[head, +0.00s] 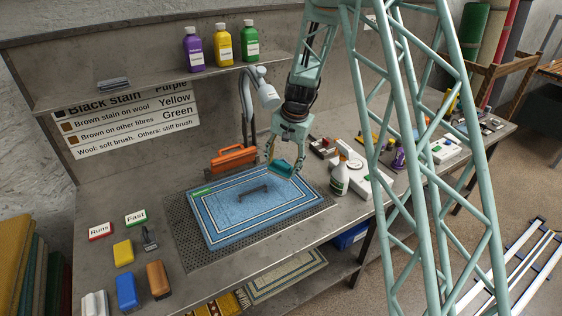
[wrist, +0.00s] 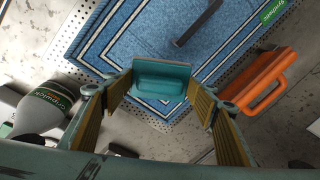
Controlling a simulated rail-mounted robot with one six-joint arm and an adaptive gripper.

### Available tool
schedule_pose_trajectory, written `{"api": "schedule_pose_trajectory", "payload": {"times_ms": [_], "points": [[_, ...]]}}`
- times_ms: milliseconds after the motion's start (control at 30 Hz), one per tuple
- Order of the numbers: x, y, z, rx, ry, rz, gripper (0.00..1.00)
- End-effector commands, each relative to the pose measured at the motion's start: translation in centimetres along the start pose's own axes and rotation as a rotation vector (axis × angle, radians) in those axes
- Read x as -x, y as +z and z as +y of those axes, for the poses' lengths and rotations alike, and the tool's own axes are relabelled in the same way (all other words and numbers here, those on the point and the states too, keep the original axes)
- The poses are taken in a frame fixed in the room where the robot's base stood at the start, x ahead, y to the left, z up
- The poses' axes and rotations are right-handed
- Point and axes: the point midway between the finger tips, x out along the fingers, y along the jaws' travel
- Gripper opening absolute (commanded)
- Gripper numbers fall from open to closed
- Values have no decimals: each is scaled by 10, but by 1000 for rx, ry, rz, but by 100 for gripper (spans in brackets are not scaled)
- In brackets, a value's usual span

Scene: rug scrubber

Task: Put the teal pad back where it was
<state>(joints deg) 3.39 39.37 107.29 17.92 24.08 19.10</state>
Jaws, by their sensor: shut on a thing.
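The teal pad (head: 280,168) is held between the fingers of my gripper (head: 284,160), above the back right part of the blue rug (head: 222,232). In the wrist view the pad (wrist: 161,80) sits between the two fingers of my gripper (wrist: 160,92), with the rug (wrist: 140,35) beyond it. The rug lies flat on a perforated grey mat (head: 185,247) and has a green label. A dark bar-shaped mark or object (head: 253,192) is on the rug; I cannot tell which.
An orange-handled tool (head: 232,158) stands behind the rug. A spray bottle (head: 340,180) stands at right, near my gripper. A grey lamp-like fixture (head: 266,92) rises behind. Yellow, blue and brown blocks (head: 126,290) lie at left. Bottles (head: 222,45) stand on the shelf.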

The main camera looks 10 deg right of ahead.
Motion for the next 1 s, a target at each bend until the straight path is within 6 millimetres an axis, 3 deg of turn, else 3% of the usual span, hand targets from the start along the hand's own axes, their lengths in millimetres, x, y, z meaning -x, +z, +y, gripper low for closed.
{"api": "schedule_pose_trajectory", "payload": {"times_ms": [700,1000], "points": [[10,46,32,535,-41,-112,44],[12,56,37,654,-50,-137,44]]}}
